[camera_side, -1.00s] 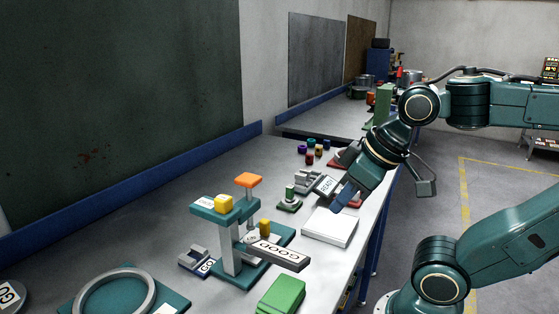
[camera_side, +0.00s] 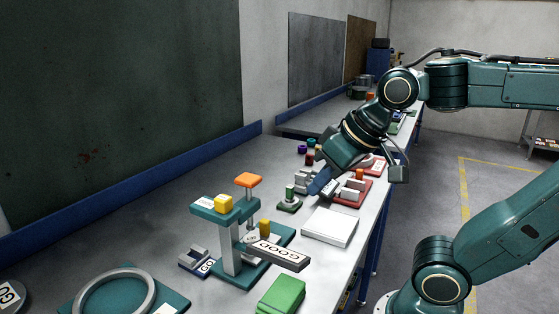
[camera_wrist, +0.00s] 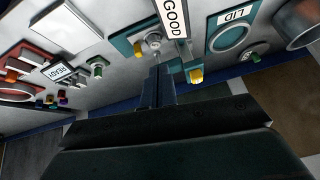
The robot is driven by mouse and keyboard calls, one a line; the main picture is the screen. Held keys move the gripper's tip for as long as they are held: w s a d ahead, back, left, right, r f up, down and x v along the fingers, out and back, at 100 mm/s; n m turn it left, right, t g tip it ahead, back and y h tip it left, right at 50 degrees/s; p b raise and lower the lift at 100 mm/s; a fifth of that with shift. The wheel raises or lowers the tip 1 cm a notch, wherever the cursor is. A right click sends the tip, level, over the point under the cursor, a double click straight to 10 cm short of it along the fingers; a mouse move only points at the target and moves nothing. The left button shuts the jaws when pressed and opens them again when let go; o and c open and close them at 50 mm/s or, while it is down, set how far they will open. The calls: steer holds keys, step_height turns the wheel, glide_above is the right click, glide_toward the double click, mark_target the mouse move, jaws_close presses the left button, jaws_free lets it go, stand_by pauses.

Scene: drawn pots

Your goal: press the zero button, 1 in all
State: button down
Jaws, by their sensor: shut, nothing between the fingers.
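No label readable as "zero" shows, so I cannot tell which button it is. A green button (camera_side: 290,191) stands on a small dark base; it also shows in the wrist view (camera_wrist: 97,69). A yellow button (camera_side: 223,202) sits on top of a teal stand (camera_side: 231,250), beside a white label too small to read; it shows in the wrist view (camera_wrist: 196,75) too. My gripper (camera_side: 317,186) is shut and empty, above the bench, just right of the green button and apart from it. In the wrist view its fingers (camera_wrist: 157,84) lie between the green and yellow buttons.
A white box (camera_side: 330,226) lies in front of my gripper. A READY sign (camera_wrist: 57,70) and a red fixture (camera_side: 352,192) are close by. A green block (camera_side: 281,294) sits at the front edge.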

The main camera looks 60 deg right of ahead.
mark_target(228, 199)
steer(key=w+a+r+m+t, duration=0.1)
steer(key=w+a+r+m, duration=0.1)
steer(key=w, duration=0.6)
steer(key=w+a+r+m+t, duration=0.1)
steer(key=w+a+r+m, duration=0.2)
steer(key=w, duration=0.5)
step_height(228, 199, up, 3)
steer(key=shift+w+a+f+m+t+y, duration=0.2)
steer(key=shift+a+m+t+y, duration=0.15)
steer(key=shift+m, duration=0.25)
steer(key=shift+f, duration=0.15)
steer(key=shift+f, duration=4.3)
